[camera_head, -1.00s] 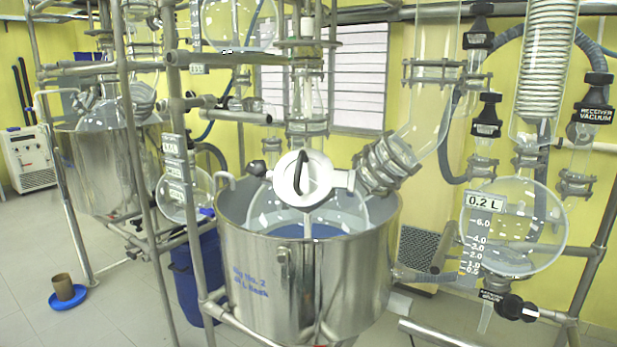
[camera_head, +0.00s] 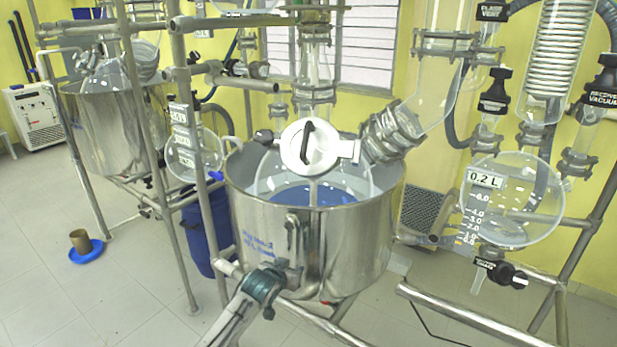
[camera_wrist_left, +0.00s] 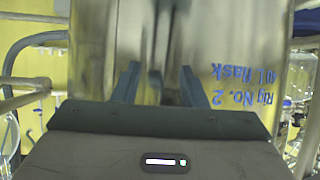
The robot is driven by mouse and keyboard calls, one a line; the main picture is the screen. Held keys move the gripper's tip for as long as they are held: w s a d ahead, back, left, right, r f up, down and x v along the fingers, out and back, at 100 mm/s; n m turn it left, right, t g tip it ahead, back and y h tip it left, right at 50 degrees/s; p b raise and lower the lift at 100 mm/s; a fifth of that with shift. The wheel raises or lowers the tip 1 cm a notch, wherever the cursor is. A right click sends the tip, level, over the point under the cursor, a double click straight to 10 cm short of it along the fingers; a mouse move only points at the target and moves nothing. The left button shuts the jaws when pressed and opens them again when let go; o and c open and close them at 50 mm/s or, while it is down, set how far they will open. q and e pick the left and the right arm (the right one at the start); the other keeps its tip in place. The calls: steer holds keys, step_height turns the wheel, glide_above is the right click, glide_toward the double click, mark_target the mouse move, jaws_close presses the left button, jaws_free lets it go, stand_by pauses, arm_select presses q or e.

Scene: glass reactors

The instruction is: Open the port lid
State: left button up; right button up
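The port lid (camera_head: 310,147) is a white round disc with a black arched handle, sitting shut on the port at the top of the glass vessel (camera_head: 262,178). A clamp-like fitting joins it on its right. My left gripper (camera_head: 292,235) is in front of the steel pot, below the lid and apart from it. In the left wrist view, its two dark fingers (camera_wrist_left: 160,78) stand apart with nothing between them, facing the pot wall. The lid is not seen in that view. My right gripper is not in view.
The steel pot (camera_head: 345,245) surrounds the glass vessel. A metal frame post (camera_head: 190,140) stands left of it. A glass elbow (camera_head: 430,100) rises right of the lid, with a receiver flask (camera_head: 512,215) further right. A blue bin (camera_head: 205,235) stands behind the left post.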

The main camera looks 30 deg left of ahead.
arm_select(q)
step_height(320, 180, up, 22)
steer(key=w+d+t+p, duration=0.1)
steer(key=d+t, duration=0.1)
steer(key=t, duration=0.1)
steer(key=t+p, duration=0.1)
steer(key=t, duration=0.2)
glide_toward(308, 135)
steer(key=w+a, duration=0.1)
steer(key=w, duration=0.1)
steer(key=shift+n, duration=0.4)
steer(key=w+p, duration=0.1)
steer(key=w, duration=0.1)
steer(key=w+p, duration=0.2)
steer(key=w, duration=0.1)
steer(key=w+p, duration=0.1)
steer(key=w, duration=0.2)
steer(key=shift+a+f, duration=0.25)
steer(key=shift+a, duration=0.15)
steer(key=shift+w+a+p, duration=0.1)
steer(key=shift+w+p, duration=0.3)
steer(key=shift+w, duration=0.25)
steer(key=shift+w+f, duration=0.1)
steer(key=shift+w, duration=0.1)
steer(key=shift+a, duration=0.1)
jaws_close()
